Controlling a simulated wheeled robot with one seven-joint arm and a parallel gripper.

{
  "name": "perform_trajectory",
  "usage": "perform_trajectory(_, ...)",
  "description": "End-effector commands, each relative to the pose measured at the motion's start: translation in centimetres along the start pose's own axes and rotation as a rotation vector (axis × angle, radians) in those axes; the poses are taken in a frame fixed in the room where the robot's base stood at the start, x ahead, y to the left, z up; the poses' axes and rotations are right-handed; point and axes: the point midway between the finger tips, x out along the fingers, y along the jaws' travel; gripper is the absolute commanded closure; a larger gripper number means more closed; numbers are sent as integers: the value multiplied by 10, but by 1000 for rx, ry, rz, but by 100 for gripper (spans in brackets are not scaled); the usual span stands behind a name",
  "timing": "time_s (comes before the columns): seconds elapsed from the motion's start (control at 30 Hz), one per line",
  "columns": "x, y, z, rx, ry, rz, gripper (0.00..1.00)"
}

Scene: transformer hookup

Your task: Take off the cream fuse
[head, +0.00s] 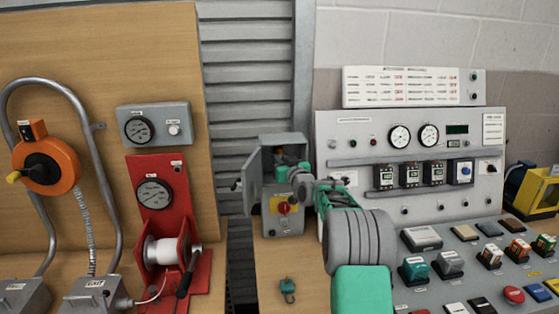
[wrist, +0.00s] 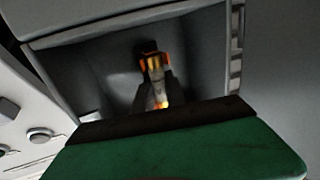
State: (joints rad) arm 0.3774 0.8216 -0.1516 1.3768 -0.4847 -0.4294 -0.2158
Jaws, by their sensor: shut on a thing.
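A grey switch box (head: 272,190) with its door open stands on the bench in the middle of the head view. The wrist view looks into its dark interior (wrist: 95,65). My gripper (wrist: 154,75) reaches into the box, its two dark fingers closed together. Between the fingertips is a small cream piece with orange parts, which I take as the cream fuse (wrist: 155,64). My gripper also shows small at the box opening in the head view (head: 290,163). The fuse's lower part is hidden by the fingers. I cannot tell whether it still touches its seat.
A red and yellow switch (head: 283,208) is on the box front. A green padlock-like piece (head: 288,289) lies on the bench before it. A red winch stand (head: 160,210) stands left. A grey control console (head: 410,160) with gauges stands right, close to my arm.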

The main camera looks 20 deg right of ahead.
Motion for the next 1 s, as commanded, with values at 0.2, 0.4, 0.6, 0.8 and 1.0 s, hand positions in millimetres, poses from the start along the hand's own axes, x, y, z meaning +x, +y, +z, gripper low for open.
perform_trajectory(0.2, -6, -2, 2, 1, 0, -1, 100)
perform_trajectory(0.4, -12, -3, 2, 0, 0, -1, 100)
perform_trajectory(0.6, -17, -4, 2, 0, 0, -1, 100)
perform_trajectory(0.8, -22, -6, 2, 0, 0, -1, 100)
perform_trajectory(1.0, -27, -7, 2, 0, 0, -1, 100)
